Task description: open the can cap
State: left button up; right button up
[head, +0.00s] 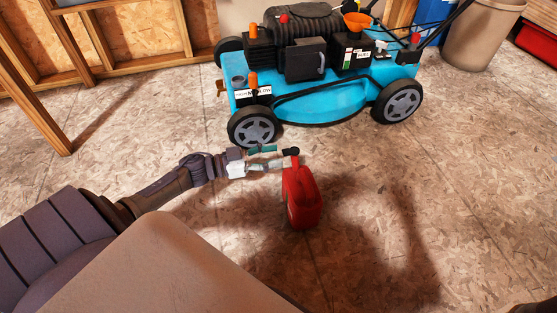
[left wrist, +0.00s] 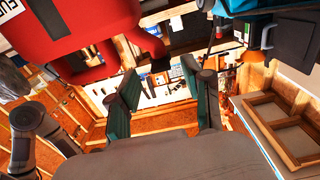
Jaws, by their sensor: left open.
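A red fuel can (head: 302,200) stands upright on the floor in the head view, with a black cap (head: 291,151) at its top left. My left gripper (head: 279,157) comes in from the left at the height of the cap. Its fingers are apart, with the tips close beside the cap; I cannot tell whether they touch it. My right gripper is not in view.
A blue lawn mower (head: 325,102) stands behind the can, with an orange funnel (head: 357,22) on top. A beige bin (head: 480,35) is at the back right. Wooden wall framing (head: 95,60) is at the back left. The floor right of the can is clear.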

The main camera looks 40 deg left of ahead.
aim_at(291, 152)
pick_arm(q)
jog(key=shift+b+x, duration=0.3)
jog(key=shift+x, duration=0.75)
